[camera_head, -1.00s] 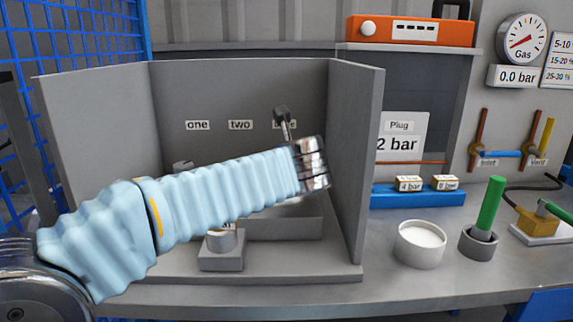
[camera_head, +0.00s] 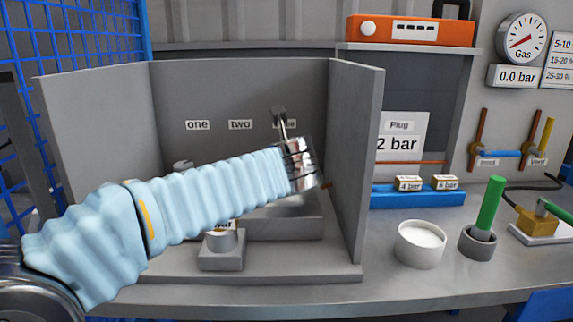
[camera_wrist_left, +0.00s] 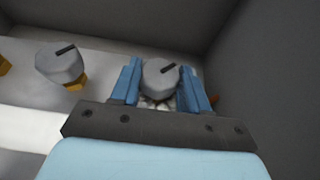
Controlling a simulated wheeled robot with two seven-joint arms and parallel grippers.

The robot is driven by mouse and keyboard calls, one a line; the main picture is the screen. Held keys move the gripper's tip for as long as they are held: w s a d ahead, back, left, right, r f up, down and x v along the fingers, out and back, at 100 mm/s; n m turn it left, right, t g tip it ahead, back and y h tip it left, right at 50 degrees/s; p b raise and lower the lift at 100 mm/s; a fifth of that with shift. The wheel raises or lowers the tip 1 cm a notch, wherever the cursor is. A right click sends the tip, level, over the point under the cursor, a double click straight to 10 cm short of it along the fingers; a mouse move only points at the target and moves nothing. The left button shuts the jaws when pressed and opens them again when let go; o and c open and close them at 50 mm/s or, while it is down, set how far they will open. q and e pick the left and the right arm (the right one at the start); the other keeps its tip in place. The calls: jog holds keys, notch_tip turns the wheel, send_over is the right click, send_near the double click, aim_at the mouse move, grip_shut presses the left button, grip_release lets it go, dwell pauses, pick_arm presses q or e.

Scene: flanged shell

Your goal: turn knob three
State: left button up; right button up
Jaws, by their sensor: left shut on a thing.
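Knob three (camera_wrist_left: 157,77) is a grey round knob with a dark line on top, seen in the left wrist view between the blue fingers of my left gripper (camera_wrist_left: 160,72). The gripper is shut on the knob's sides. The line on the knob slants up to the right. In the head view my left arm crosses the grey booth, its silver wrist (camera_head: 303,165) in front of the third label (camera_head: 290,124), which is mostly covered. My right gripper is not in view.
Knob two (camera_wrist_left: 60,63) stands to the left in the left wrist view, with a similar slanted dark line. The booth's right wall (camera_head: 355,160) is close to the wrist. A white bowl (camera_head: 420,245) and a green-handled tool (camera_head: 488,210) in a grey cup stand outside it.

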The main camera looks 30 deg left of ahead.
pick_arm(q)
jog(key=m+t+h, duration=0.2)
jog(key=m+h, duration=0.2)
jog(key=h, duration=0.1)
jog(key=shift+a+m, duration=0.1)
jog(key=shift+m, duration=0.2)
jog(key=shift+s+a+m+h, duration=0.1)
jog(key=shift+a+m+h, duration=0.05)
jog(key=shift+m+h, duration=0.65)
jog(key=shift+a+m+h, duration=0.1)
jog(key=shift+m+h, duration=0.5)
jog(key=shift+h, duration=0.4)
jog(key=shift+a+f+m, duration=0.1)
jog(key=shift+m, duration=0.2)
jog(key=o, duration=1.1)
jog(key=shift+c, duration=0.2)
jog(key=shift+n, duration=0.4)
